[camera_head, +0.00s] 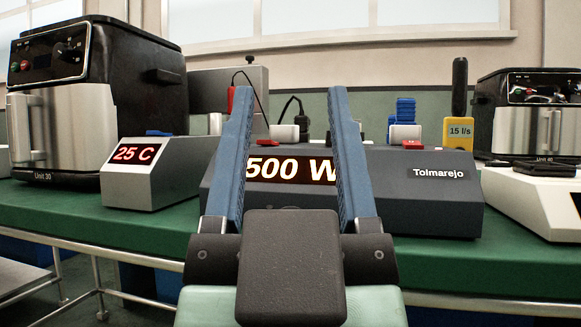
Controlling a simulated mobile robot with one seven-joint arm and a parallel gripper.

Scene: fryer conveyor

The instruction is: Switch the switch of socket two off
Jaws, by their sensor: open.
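A dark grey power unit (425,205) labelled "Tolmarejo" stands on the green table, its lit display reading "500 W". A red switch (267,143) shows on its top at the left, partly behind my left finger. Another red switch (413,144) shows on its top at the right. A white plug (284,132) sits behind the left switch, and a white plug (405,132) with a blue part sits behind the right one. No socket numbers are readable. My gripper (291,92) is open and empty in front of the unit, its blue fingers hiding part of it.
A grey "25 C" display box (155,185) and a black and steel fryer (65,130) stand at the left. A yellow "15 l/s" block (458,133) is behind the unit at right. Another fryer (530,125) and a white device (530,200) stand at the far right.

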